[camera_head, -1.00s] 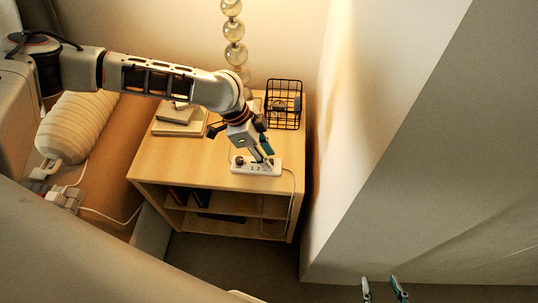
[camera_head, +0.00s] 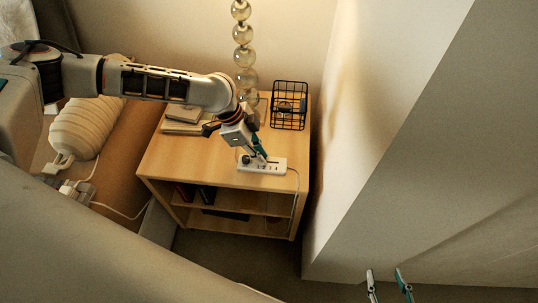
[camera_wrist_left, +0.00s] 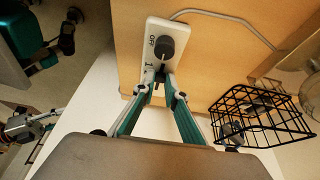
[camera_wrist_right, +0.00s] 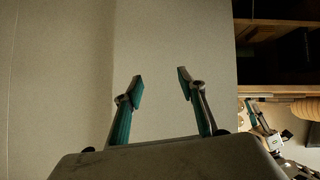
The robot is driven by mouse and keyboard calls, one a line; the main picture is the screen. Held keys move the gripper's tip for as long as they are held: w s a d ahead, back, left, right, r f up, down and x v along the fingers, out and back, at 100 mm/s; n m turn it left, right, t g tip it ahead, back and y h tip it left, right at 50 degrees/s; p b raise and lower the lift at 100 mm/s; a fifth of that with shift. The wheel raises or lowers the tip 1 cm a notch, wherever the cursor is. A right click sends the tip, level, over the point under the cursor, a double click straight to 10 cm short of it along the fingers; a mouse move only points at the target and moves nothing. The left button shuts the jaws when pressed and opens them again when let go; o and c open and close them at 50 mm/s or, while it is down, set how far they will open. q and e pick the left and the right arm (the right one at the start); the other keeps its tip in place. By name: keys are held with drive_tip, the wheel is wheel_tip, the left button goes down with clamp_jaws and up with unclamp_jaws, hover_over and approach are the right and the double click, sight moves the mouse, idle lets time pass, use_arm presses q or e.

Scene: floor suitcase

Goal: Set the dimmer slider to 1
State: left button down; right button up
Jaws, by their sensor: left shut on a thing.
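The white dimmer panel (camera_head: 277,169) lies on top of the wooden cabinet in the head view, with a dark round knob (camera_head: 247,160) at its left end. In the left wrist view the panel (camera_wrist_left: 155,27) shows "OFF" beside the dark knob (camera_wrist_left: 168,47) and a "1" nearer my fingers. My left gripper (camera_head: 264,157) reaches down to the panel, its fingertips (camera_wrist_left: 159,77) closed together beside the "1".
A black wire basket (camera_head: 289,105) stands at the cabinet's back right, near the wall. A lamp with stacked glass balls (camera_head: 243,57) and some books (camera_head: 182,122) are at the back. A white cord (camera_head: 297,190) runs from the panel. The cabinet top's front left is clear.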

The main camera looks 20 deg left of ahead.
use_arm(q)
drive_tip(key=shift+s+a+r, duration=0.1)
drive_tip(key=shift+s+a, duration=0.15)
drive_tip(key=shift+a, duration=0.75)
use_arm(e)
drive_tip(key=shift+s+d+f, duration=0.25)
drive_tip(key=shift+s+f, duration=0.5)
use_arm(q)
drive_tip(key=shift+f, duration=0.2)
drive_tip(key=c, duration=2.1)
unclamp_jaws()
drive_tip(key=shift+o, duration=0.3)
drive_tip(key=shift+a+r, duration=0.1)
drive_tip(key=shift+r, duration=0.15)
drive_tip(key=v, duration=1.1)
drive_tip(key=shift+r, duration=0.3)
use_arm(e)
drive_tip(key=shift+w+a+r, duration=0.1)
drive_tip(key=shift+w+r, duration=0.1)
